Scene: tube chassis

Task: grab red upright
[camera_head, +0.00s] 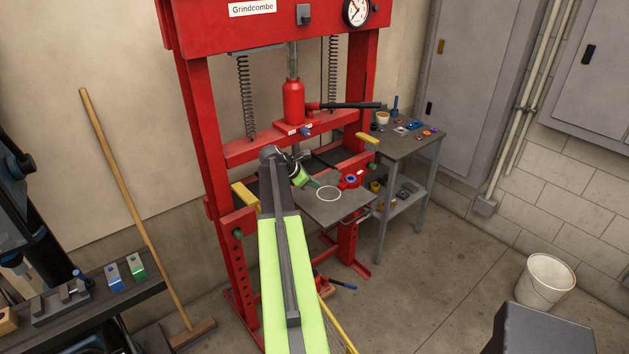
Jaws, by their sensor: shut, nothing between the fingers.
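The red upright (351,180) is a small red part with a blue ring in its middle. It lies on the right side of the grey press plate (322,209). My gripper (315,184) is small in the camera_head view, at the far end of my green and grey arm. It is shut and empty, over the left part of the plate, to the left of the red upright and apart from it. The lower side of the gripper is hard to make out.
A tall red press frame (210,140) surrounds the plate, with a red jack (293,101) above. A white ring (328,194) marks the plate. A grey side table (412,142) with small parts stands right. A broom (125,175) leans left; a white bucket (545,282) stands right.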

